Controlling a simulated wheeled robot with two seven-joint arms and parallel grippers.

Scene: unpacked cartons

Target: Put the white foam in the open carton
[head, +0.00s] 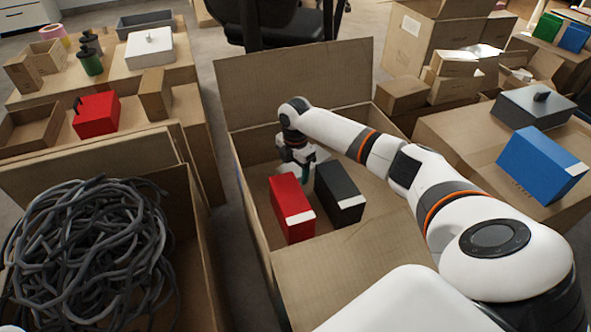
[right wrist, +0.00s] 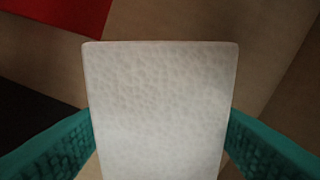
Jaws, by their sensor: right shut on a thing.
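The white foam (right wrist: 160,105) is a pale, dimpled block filling the middle of the right wrist view. My right gripper (head: 304,172) is shut on it, with a teal finger on either side. In the head view the gripper points down inside the open carton (head: 293,88), behind the red box and black box. The foam is mostly hidden by the gripper there. I cannot tell whether it touches the carton floor. My left gripper is not in view.
In the carton stand a red box (head: 288,203) and a black box (head: 337,188). A carton of tangled grey cable (head: 88,250) stands at the left. A blue box (head: 540,163) and a grey box (head: 532,106) sit on a carton at the right.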

